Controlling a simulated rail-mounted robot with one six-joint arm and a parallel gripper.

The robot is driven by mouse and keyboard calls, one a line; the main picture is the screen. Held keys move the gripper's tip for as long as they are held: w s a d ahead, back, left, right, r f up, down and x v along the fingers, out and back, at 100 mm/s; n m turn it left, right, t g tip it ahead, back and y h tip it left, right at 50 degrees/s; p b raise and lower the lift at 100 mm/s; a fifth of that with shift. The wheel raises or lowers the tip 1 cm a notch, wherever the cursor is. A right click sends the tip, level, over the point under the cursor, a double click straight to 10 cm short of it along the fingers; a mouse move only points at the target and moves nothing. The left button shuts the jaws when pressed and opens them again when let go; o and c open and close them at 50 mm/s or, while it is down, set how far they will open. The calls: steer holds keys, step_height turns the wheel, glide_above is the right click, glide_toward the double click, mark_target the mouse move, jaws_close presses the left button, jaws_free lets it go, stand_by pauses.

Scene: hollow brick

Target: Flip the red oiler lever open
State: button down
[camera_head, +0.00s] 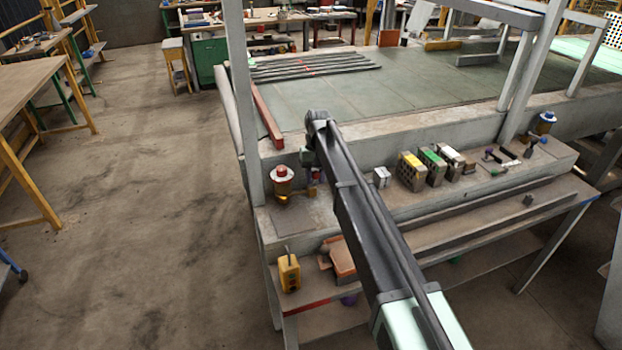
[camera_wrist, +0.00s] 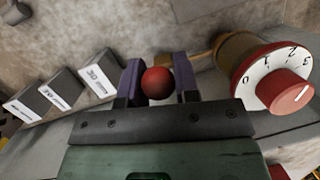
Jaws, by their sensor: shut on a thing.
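The red oiler (camera_head: 281,178) stands on the machine ledge at its left end, with a red cap on top. In the wrist view its white numbered dial with a red knob (camera_wrist: 290,90) is at the right. The red ball of its lever (camera_wrist: 157,82) sits between the two dark fingers of my gripper (camera_wrist: 158,74), which is shut on it. A thin brass-coloured rod shows between the right finger and the oiler body. In the head view my gripper (camera_head: 313,174) is beside the oiler on its right, partly hidden by my arm.
Hollow bricks with yellow, green and white tops (camera_head: 433,168) stand along the ledge to the right. Labelled blocks (camera_wrist: 62,88) are at the left of the wrist view. A blue-topped oiler (camera_head: 545,123) stands at the ledge's far right. A yellow button box (camera_head: 289,272) is below the red oiler.

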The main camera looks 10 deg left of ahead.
steer(key=c, duration=1)
jaws_free()
steer(key=shift+o, duration=0.2)
